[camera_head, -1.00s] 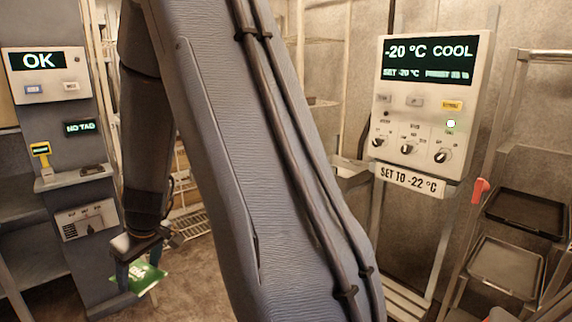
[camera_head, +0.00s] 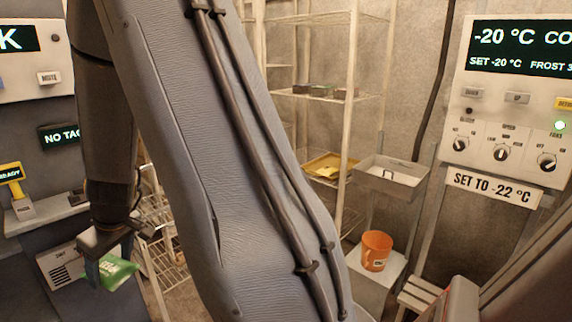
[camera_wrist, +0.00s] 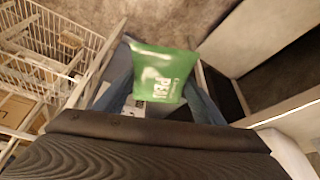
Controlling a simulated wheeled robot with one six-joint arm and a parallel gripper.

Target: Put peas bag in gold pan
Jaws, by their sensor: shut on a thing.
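The green peas bag (camera_head: 119,271) hangs in my gripper (camera_head: 104,262) at the lower left of the head view. In the wrist view the bag (camera_wrist: 160,78) sits between the two fingers, its lettering partly readable, held clear above the floor. My gripper is shut on it. The gold pan (camera_head: 322,171) is a shallow yellow tray on a wire shelf behind my arm, well to the right of the bag. A small pale item seems to lie in it; its left end is near my arm's edge.
A grey metal bin (camera_head: 390,180) stands right of the pan, with an orange mug-like container (camera_head: 376,250) on a pale stand below. The control panel (camera_head: 510,130) is at right. A white wire rack (camera_wrist: 45,60) is close to the gripper at left in the wrist view.

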